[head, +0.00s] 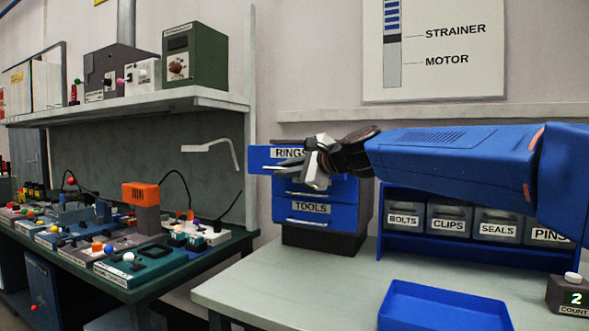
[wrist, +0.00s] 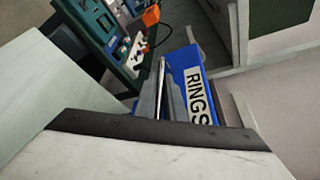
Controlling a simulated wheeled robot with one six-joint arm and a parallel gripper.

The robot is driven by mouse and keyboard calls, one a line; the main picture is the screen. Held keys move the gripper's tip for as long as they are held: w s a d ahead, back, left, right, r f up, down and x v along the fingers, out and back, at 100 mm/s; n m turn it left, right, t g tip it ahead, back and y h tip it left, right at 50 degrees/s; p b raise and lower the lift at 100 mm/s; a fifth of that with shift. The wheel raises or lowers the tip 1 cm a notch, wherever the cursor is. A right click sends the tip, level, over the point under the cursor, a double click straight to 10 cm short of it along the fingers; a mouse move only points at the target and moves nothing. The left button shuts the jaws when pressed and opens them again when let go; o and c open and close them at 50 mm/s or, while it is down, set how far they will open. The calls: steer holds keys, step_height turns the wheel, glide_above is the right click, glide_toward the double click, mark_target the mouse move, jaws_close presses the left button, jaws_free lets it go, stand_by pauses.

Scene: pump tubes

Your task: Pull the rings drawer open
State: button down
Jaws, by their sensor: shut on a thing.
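The blue rings drawer (head: 262,160) is the top drawer of a small cabinet, in the middle of the head view. Its front juts out to the left past the drawers below, so it stands partly open. My gripper (head: 312,168) is at its front, shut on the drawer's handle, and hides part of the front and the label's right end. In the wrist view the blue drawer front (wrist: 181,58) with its RINGS label is close beside the grey fingers of my gripper (wrist: 168,92). The grip on the handle itself is mostly hidden.
The tools drawer (head: 340,212) is below, closed. A rack of labelled bins (head: 448,218) stands to the right under my arm. An empty blue tray (head: 440,305) and a counter box (head: 570,296) are on the pale table (head: 270,290). A cluttered green bench (head: 135,285) is at left.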

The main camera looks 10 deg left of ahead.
steer(key=shift+s+a, duration=0.35)
steer(key=shift+s, duration=0.55)
steer(key=shift+s+a, duration=0.3)
steer(key=shift+s, duration=0.6)
steer(key=c, duration=1.8)
jaws_free()
steer(key=shift+c, duration=0.2)
steer(key=v, duration=1.7)
steer(key=shift+d, duration=0.15)
steer(key=shift+s, duration=0.15)
